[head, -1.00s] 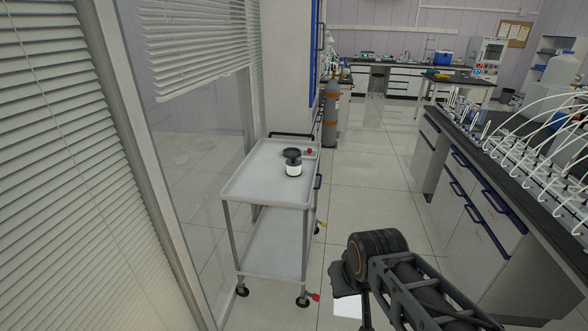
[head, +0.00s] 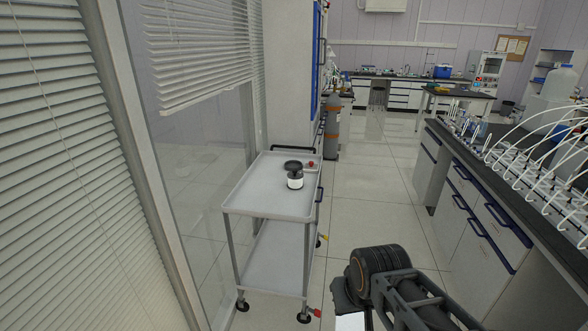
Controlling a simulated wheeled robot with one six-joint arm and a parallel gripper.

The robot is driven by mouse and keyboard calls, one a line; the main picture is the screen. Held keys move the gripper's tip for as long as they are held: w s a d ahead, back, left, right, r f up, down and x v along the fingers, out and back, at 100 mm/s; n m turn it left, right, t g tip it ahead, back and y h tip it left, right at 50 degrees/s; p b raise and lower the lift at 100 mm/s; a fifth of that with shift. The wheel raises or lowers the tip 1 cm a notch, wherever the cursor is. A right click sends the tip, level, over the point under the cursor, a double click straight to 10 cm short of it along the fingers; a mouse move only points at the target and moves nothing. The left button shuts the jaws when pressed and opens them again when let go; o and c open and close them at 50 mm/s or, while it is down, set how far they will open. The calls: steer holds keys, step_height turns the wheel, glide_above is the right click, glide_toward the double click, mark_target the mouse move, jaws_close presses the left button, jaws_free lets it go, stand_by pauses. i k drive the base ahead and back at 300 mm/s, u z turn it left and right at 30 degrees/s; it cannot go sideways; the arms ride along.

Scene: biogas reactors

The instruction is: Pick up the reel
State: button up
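The reel (head: 295,175), a small black and white spool-like piece with a dark round top and a white band, stands upright on the top shelf of a white trolley (head: 262,205), towards its far right part. My arm reaches in from the lower right of the head view, well in front of and below the trolley top, apart from the reel. The fingers of my gripper do not show clearly; only dark arm links and a round joint are in sight.
A small red item (head: 311,164) lies beside the reel on the trolley. Glass panels and blinds (head: 60,150) run along the left. A lab bench (head: 480,190) with tubes and bottles stands at the right. A gas cylinder (head: 331,135) stands behind the trolley. The tiled aisle (head: 375,210) between is clear.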

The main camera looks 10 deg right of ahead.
mark_target(295, 176)
steer(key=u, duration=0.65)
steer(key=i, duration=1.95)
steer(key=z, duration=0.85)
